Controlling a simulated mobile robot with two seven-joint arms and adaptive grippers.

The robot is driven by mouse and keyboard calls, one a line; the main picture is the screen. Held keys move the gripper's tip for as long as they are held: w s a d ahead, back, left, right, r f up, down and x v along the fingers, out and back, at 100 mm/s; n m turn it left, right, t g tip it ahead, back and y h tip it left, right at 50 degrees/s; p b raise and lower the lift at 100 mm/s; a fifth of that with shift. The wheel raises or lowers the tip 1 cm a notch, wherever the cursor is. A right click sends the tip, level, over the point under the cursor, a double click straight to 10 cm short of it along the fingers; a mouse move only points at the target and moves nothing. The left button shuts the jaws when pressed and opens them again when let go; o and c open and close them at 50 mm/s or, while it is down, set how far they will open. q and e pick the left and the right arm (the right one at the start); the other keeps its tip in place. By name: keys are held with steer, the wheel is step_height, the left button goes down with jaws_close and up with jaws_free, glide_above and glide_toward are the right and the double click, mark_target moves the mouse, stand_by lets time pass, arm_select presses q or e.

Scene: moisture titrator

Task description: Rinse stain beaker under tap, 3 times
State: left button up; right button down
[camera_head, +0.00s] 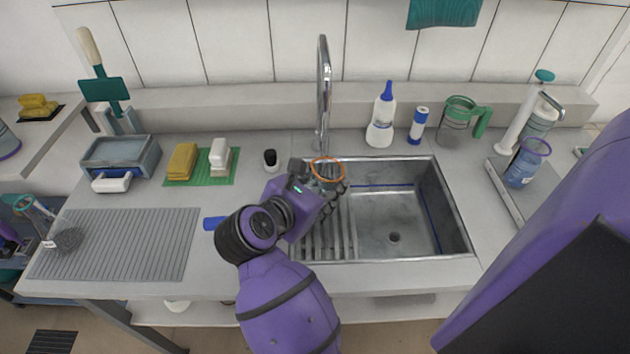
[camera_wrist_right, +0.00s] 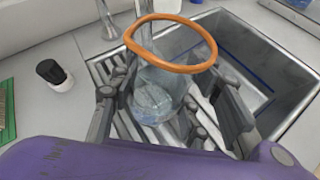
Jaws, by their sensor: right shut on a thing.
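The beaker is clear glass with an orange rim (camera_head: 327,168). In the right wrist view the glass body (camera_wrist_right: 155,92) stands roughly upright between the fingers. My right gripper (camera_head: 328,185) is shut around it, over the ribbed left part of the sink. The metal tap (camera_head: 323,90) rises behind the sink, and the beaker's mouth is in front of and below its tall neck. I cannot tell whether water runs or whether the beaker holds liquid. No stain can be made out. My left gripper is not in view.
The sink basin (camera_head: 440,215) is empty to the right. Behind it stand a white bottle (camera_head: 381,122), a small blue-and-white bottle (camera_head: 417,126) and a green-handled jug (camera_head: 457,122). A black-capped bottle (camera_head: 271,160) is close left of the gripper. A ribbed draining mat (camera_head: 130,245) lies left.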

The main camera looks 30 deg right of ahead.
steer(key=shift+s+a, duration=0.25)
steer(key=shift+s, duration=0.45)
steer(key=shift+s+a, duration=0.25)
steer(key=shift+s, duration=0.4)
steer(key=shift+s+a+b, duration=0.2)
steer(key=shift+s+b, duration=0.1)
steer(key=shift+s, duration=0.45)
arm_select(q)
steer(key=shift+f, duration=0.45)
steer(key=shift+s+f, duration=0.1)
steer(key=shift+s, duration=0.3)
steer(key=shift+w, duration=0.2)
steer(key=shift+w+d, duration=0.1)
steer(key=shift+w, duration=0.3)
arm_select(e)
steer(key=shift+s+a, duration=0.1)
steer(key=shift+s, duration=0.05)
